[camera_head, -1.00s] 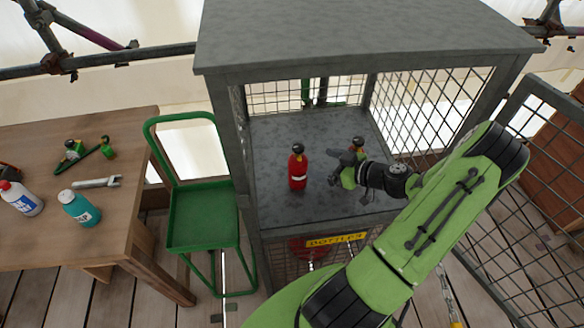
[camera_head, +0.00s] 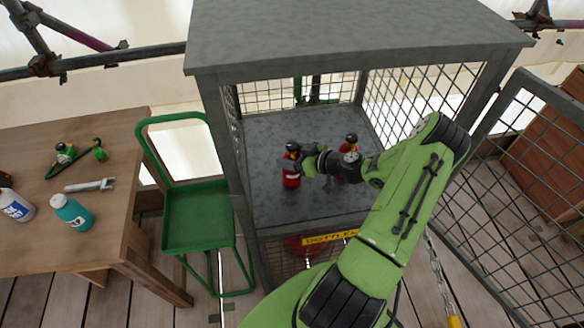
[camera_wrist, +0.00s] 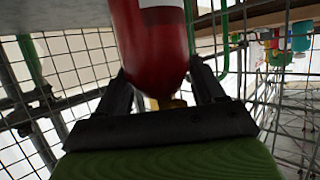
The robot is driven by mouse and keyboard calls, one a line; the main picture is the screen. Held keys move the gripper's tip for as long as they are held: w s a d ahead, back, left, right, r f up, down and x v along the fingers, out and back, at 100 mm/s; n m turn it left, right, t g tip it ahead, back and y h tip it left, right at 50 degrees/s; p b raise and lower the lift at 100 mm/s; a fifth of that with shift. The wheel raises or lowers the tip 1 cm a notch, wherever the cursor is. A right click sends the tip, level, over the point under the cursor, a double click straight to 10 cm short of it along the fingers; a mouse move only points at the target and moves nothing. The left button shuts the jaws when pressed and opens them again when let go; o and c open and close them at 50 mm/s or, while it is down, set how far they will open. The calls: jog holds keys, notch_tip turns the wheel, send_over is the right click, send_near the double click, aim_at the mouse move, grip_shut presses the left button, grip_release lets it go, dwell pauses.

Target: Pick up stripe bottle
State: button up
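The stripe bottle (camera_head: 291,179) is red with a white band and a dark top, and stands upright on the grey cabinet shelf. My gripper (camera_head: 303,162) is at its upper part, reaching in from the right, and hides some of it. In the wrist view, the red bottle (camera_wrist: 155,45) fills the space between my two dark fingers (camera_wrist: 160,85), with its white band at the top edge. The fingers are apart, one on each side of the bottle. Whether they touch it is hard to tell.
A second red bottle (camera_head: 351,145) stands just right, partly behind my arm. The cabinet (camera_head: 350,35) has a solid top and mesh sides; its mesh door (camera_head: 500,190) hangs open at right. A green chair (camera_head: 198,215) and wooden table (camera_head: 60,240) are at left.

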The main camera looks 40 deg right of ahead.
grip_shut()
jog(key=shift+r, duration=0.1)
